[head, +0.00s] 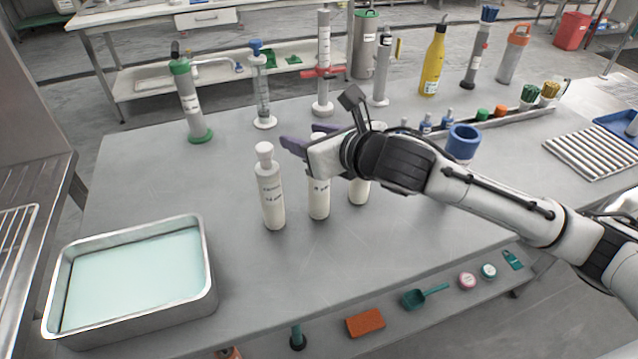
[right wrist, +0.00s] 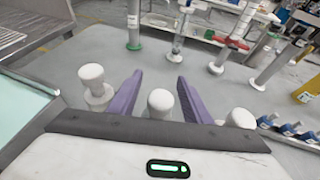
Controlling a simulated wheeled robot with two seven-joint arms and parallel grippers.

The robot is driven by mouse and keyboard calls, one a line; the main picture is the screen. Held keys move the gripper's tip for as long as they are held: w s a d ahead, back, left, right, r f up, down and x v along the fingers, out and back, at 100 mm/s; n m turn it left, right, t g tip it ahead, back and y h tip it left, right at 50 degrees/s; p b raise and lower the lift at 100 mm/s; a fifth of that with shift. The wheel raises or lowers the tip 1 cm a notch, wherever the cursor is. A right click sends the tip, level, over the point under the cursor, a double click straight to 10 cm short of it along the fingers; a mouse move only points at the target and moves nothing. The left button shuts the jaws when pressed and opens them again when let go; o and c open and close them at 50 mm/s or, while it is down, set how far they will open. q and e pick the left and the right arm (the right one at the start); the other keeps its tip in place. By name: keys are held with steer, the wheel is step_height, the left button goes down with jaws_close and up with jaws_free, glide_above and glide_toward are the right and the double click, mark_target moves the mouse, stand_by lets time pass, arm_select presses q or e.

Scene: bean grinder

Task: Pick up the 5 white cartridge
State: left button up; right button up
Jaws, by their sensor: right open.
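Three white cartridges stand upright in a row on the grey table. The left cartridge (head: 270,190) shows fully and bears dark print. The middle cartridge (head: 319,198) and the right cartridge (head: 359,190) are partly hidden behind my right gripper and wrist. I cannot read which one is marked 5. My right gripper (head: 305,140) is open, its purple fingers up at the top of the middle cartridge. In the right wrist view the middle cartridge's cap (right wrist: 160,102) lies between the two fingers, with the left cartridge (right wrist: 94,85) and right cartridge (right wrist: 240,118) outside them. My left gripper is not in view.
A metal tray of pale green liquid (head: 205,255) stands at the front left. Cylinders, including a green-based one (head: 190,100), and a yellow bottle (head: 433,62) line the back. A blue cup (head: 463,142) is right of the wrist. The table's front middle is clear.

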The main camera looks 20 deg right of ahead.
jaws_close()
steer(key=shift+r, duration=0.15)
